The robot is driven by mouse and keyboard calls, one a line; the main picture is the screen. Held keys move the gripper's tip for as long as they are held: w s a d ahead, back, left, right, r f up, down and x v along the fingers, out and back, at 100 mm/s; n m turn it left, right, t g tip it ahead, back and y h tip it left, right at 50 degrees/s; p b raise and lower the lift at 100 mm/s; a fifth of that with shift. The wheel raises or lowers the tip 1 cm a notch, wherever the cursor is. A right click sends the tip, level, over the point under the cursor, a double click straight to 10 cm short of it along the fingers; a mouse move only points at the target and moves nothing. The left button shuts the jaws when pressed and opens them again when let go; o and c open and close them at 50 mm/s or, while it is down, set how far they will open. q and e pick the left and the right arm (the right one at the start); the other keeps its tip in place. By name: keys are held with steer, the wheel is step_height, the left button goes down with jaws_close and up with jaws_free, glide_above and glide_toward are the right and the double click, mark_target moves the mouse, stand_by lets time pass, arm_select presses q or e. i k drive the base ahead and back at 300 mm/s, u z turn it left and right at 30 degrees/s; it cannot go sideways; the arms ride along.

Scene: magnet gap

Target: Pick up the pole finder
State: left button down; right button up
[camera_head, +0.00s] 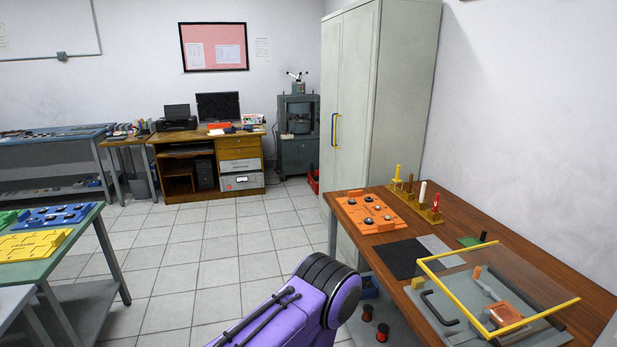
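No item can be named for sure as the pole finder at this size. A yellow rack (415,205) on the brown table at the right holds several small upright pieces, among them a white-topped one (422,192) and a red-topped one (436,203). A small black upright piece (483,237) stands at a green plate (470,241) nearer the front. A purple link of my own arm reaches in from the bottom middle, left of this table. Neither gripper's fingers show.
The brown table (455,222) also bears an orange board (368,212), a black mat (400,258) and a yellow-framed clear cover (500,275) over a grey fixture. A grey cabinet (370,110) stands behind. The tiled floor (200,255) is clear between the tables.

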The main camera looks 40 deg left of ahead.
mark_target(396, 180)
steer(key=u, duration=2.25)
steer(key=i, duration=3.7)
steer(key=z, duration=1.85)
